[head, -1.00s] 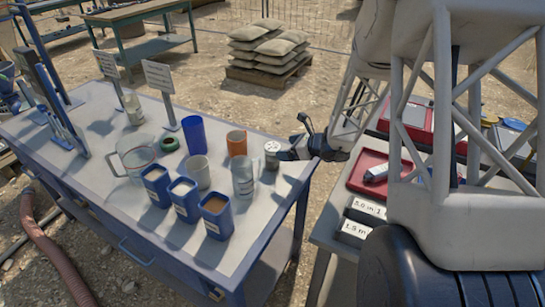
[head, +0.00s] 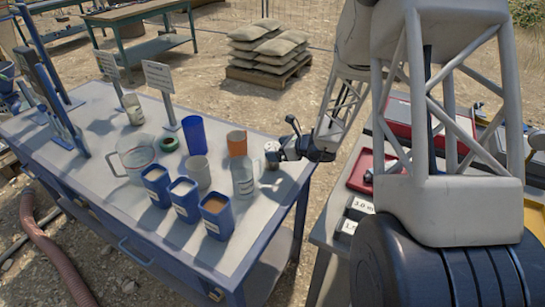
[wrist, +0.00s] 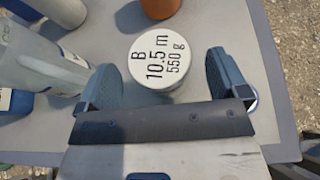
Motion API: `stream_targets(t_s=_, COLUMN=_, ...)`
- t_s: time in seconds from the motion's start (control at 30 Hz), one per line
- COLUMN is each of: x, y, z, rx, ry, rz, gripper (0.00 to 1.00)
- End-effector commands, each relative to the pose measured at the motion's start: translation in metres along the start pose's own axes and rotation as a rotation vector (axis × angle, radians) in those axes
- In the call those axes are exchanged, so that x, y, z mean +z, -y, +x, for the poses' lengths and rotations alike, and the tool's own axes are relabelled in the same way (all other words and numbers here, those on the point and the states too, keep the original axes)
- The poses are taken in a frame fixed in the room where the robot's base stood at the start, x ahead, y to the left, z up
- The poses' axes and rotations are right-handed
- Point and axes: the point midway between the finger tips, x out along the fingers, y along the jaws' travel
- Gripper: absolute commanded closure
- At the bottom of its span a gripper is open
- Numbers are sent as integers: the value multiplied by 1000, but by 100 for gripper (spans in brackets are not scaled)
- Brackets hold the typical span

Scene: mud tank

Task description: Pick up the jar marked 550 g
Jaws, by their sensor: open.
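The jar marked 550 g (wrist: 166,62) stands upright on the table, its white lid reading "B 10.5 m 550 g" in the wrist view. In the head view the jar (head: 271,153) is near the table's right edge, partly covered by my gripper (head: 284,151). In the wrist view my gripper (wrist: 166,84) is open, with one finger on each side of the jar's near part. Gaps show between both fingers and the lid. Whether the fingers reach down to the jar's body is hard to tell.
A clear bottle (wrist: 38,62) stands close to the left finger; it also shows in the head view (head: 243,177). An orange cup (head: 237,143) stands behind. Blue tubs (head: 217,214), a pale mug (head: 198,172) and a blue cup (head: 194,135) are farther left. The table (head: 265,222) ends just right of the jar.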

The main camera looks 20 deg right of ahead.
Motion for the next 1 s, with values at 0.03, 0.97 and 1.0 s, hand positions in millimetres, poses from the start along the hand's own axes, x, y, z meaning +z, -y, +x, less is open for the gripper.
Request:
stream_targets(t_s=0.03, x=0, y=0, z=6, rx=2, ry=-1, rz=-1, gripper=7)
stream_targets(t_s=0.97, x=0, y=0, z=25, rx=0, ry=0, rz=0, gripper=21)
stream_targets(t_s=1.0, x=0, y=0, z=25, rx=0, ry=0, rz=0, gripper=27)
